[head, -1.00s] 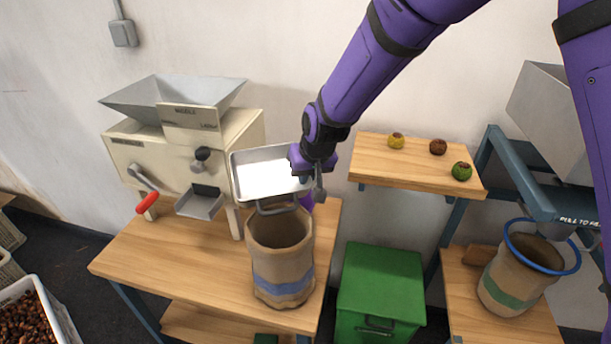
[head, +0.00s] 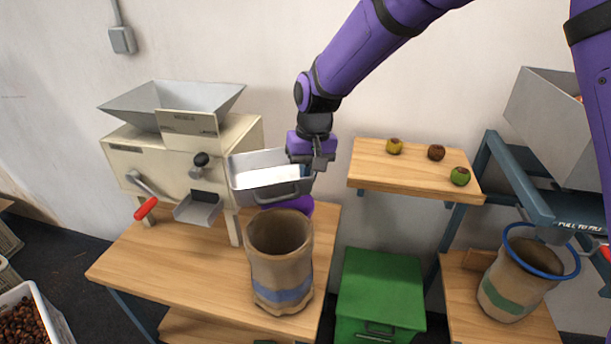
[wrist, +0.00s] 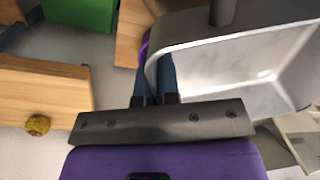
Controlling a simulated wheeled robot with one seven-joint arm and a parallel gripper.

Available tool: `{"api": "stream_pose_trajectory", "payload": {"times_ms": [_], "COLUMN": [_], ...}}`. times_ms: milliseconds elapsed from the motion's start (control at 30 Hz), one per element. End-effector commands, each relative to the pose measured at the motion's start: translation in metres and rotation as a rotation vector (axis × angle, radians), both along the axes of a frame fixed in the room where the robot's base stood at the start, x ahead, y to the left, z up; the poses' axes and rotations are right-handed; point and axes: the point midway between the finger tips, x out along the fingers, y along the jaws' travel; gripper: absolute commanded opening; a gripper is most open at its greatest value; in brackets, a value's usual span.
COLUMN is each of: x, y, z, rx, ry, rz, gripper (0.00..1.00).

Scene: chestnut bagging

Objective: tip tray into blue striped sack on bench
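The grey metal tray (head: 262,180) is in the air just behind and above the mouth of the blue striped sack (head: 281,262). The sack stands upright on the wooden bench (head: 160,270). My gripper (head: 314,166) is at the tray's right end. In the wrist view my gripper's fingers (wrist: 155,85) are shut on the tray's rim, and the tray (wrist: 235,75) shows a bright, bare inside with no chestnuts visible. The tray looks close to level, its front wall and handle facing the head camera. The sack's inside is dark; its contents cannot be seen.
A cream machine (head: 185,160) with a hopper stands left of the tray. A wooden shelf (head: 400,175) with several round fruit-like objects is to the right. A green bin (head: 380,295) stands beside the bench. A green striped sack (head: 512,285) is at far right. A purple object (head: 300,205) shows behind the sack.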

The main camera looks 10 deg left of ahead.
Motion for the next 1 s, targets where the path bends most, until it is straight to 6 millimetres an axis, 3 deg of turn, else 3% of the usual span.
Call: {"api": "stream_pose_trajectory", "payload": {"times_ms": [400,1000], "x": [-0.03,-0.035], "y": [-0.014,-0.017], "z": [0.04,0.045], "rx": [0.002,0.0], "ry": [-0.002,-0.001], "rz": [0.001,0.0], "gripper": [0.0,0.0]}}
